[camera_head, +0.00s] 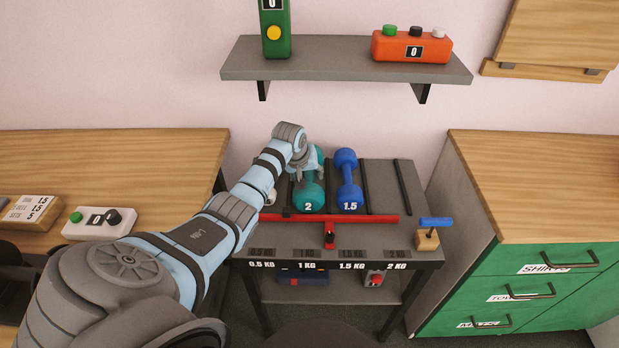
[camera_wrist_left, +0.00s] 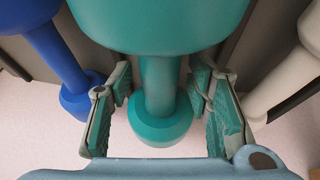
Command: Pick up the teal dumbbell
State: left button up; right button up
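The teal dumbbell (camera_head: 309,196), marked 2, lies on the small grey rack table, with its far head partly hidden by my left gripper (camera_head: 305,170). In the left wrist view, the teal dumbbell (camera_wrist_left: 163,118) runs between the two fingers of my left gripper (camera_wrist_left: 160,92). The fingers are on either side of its handle, with small gaps visible, so the gripper looks open around it. My right gripper is not in view.
A blue dumbbell (camera_head: 347,182), marked 1.5, lies close on the right. A cream dumbbell (camera_wrist_left: 296,72) lies on the other side, mostly hidden by my arm in the head view. A red bar (camera_head: 370,219) crosses the rack's front. A shelf (camera_head: 345,69) hangs above.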

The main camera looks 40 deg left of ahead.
pick_arm(q)
grip_shut()
jog(key=shift+w+r, duration=0.1)
jog(key=shift+w, duration=0.05)
